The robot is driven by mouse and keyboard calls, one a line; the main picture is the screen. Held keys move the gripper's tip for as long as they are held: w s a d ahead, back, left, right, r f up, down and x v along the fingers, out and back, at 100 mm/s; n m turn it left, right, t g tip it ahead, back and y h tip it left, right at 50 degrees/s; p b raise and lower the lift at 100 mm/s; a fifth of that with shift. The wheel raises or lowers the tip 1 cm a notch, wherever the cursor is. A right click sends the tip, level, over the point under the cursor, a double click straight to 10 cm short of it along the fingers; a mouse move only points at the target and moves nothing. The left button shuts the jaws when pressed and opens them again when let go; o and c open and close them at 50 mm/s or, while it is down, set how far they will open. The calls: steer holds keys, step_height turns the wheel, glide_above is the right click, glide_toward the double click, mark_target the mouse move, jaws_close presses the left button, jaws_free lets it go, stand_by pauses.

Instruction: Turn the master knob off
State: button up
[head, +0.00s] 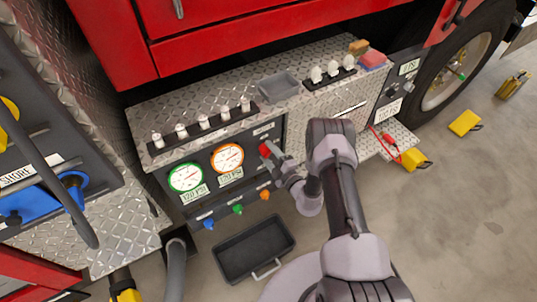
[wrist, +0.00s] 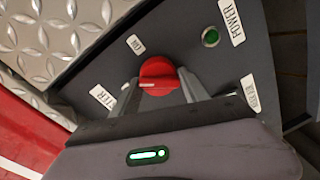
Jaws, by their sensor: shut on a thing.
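The master knob is a round red knob (wrist: 158,70) on a dark grey panel (wrist: 85,75) in the wrist view. It carries a pale mark at its lower left edge. My gripper (wrist: 158,80) has one finger on each side of the knob and is shut on it. In the head view the red knob (head: 265,150) shows at the tip of my gripper (head: 270,152), on the right part of the pump panel. The fingers hide part of the knob's sides.
A green lamp (wrist: 210,37) and white labels surround the knob. Left of it are green-ringed (head: 185,177) and orange-ringed (head: 227,157) gauges, with small blue, green and orange valves below. A black tray (head: 219,268) lies on the floor. Bumper-top fittings stand above.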

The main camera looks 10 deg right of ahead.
steer(key=n, duration=0.3)
steer(key=shift+w+d+r+h+b, duration=0.1)
steer(key=shift+w+r+h+b, duration=0.05)
steer(key=shift+h+b, duration=0.15)
steer(key=shift+n, duration=1.8)
steer(key=shift+b, duration=0.3)
steer(key=o, duration=1.3)
steer(key=shift+s, duration=0.2)
steer(key=p+v, duration=0.1)
steer(key=v, duration=0.4)
steer(key=p+v, duration=0.2)
steer(key=v, duration=0.4)
steer(key=p+v, duration=0.2)
steer(key=v, duration=0.4)
steer(key=shift+s+a+f, duration=0.15)
steer(key=shift+a+f, duration=0.1)
steer(key=shift+r, duration=0.1)
